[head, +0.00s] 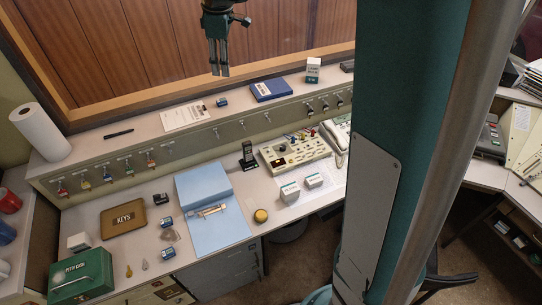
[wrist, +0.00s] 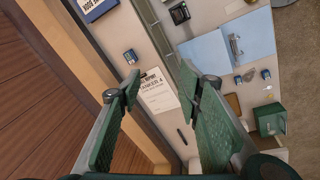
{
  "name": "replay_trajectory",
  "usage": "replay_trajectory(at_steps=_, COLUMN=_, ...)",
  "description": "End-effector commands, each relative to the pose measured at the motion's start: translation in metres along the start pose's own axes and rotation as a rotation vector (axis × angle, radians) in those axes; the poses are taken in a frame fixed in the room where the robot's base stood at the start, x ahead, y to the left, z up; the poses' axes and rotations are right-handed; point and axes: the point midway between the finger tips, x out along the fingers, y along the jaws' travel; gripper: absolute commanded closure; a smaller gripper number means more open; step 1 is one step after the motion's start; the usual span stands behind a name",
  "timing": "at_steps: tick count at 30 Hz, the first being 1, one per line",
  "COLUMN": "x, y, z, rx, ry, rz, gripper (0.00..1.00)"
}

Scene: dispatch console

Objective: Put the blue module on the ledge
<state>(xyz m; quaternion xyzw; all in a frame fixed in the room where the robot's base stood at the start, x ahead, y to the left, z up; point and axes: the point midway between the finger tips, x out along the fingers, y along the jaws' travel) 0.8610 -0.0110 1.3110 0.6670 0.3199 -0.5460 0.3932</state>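My gripper (head: 219,72) hangs high at the back in the head view, in front of the wood panelling. In the wrist view its fingers (wrist: 160,78) are apart with nothing between them. A small blue module (head: 222,102) lies on the ledge (head: 100,150), left of the blue book; it also shows in the wrist view (wrist: 130,56). Two similar small blue modules, one (head: 166,222) and another (head: 168,253), lie on the desk right of the keys box. A darker small block (head: 161,199) lies just behind them. My gripper touches none of these.
The ledge also holds a paper sheet (head: 184,116), a black pen (head: 118,133), a blue book (head: 270,90), a white box (head: 313,70) and a paper roll (head: 40,131). Hooks with keys line its front. A blue folder (head: 220,232) and green cash box (head: 81,276) are on the desk.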

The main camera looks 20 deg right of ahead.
Motion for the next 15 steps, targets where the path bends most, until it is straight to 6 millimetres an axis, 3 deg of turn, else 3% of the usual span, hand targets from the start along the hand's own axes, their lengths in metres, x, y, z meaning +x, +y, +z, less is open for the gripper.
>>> replay_trajectory(at_steps=15, x=-0.052, y=-0.086, z=0.044, rx=0.243, ry=0.057, rz=0.078, gripper=0.65)
